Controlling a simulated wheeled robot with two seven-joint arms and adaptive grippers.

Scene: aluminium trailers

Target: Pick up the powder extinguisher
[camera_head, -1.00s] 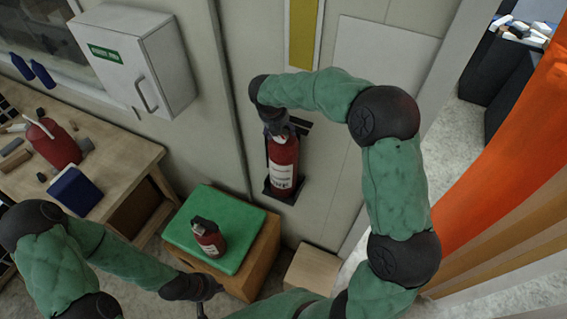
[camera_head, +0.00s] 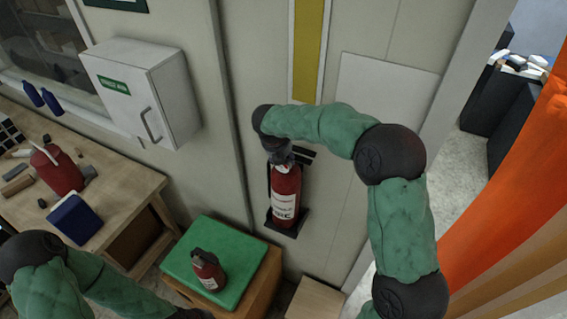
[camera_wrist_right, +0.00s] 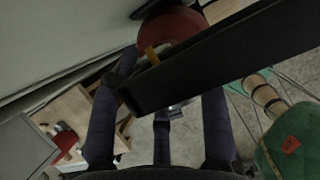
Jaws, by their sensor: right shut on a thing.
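A tall red extinguisher (camera_head: 286,195) with a white label stands upright against the wall, in a black bracket (camera_head: 290,226). The label is too small to read surely. My right gripper (camera_head: 279,153) is at its top and shut on it; the valve is mostly hidden. In the right wrist view, the dark fingers of my right gripper (camera_wrist_right: 163,88) spread below a red round part of the extinguisher (camera_wrist_right: 172,28), and a black bar (camera_wrist_right: 200,62) crosses in front. A smaller red extinguisher (camera_head: 208,270) stands on a green-topped box. My left gripper is below the head view's edge.
The green top (camera_head: 240,262) stands left of the wall extinguisher, with a pale box (camera_head: 315,300) on the floor to its right. A white wall cabinet (camera_head: 140,90) and a wooden bench (camera_head: 120,225) are at left. Orange curtain (camera_head: 500,220) hangs at right.

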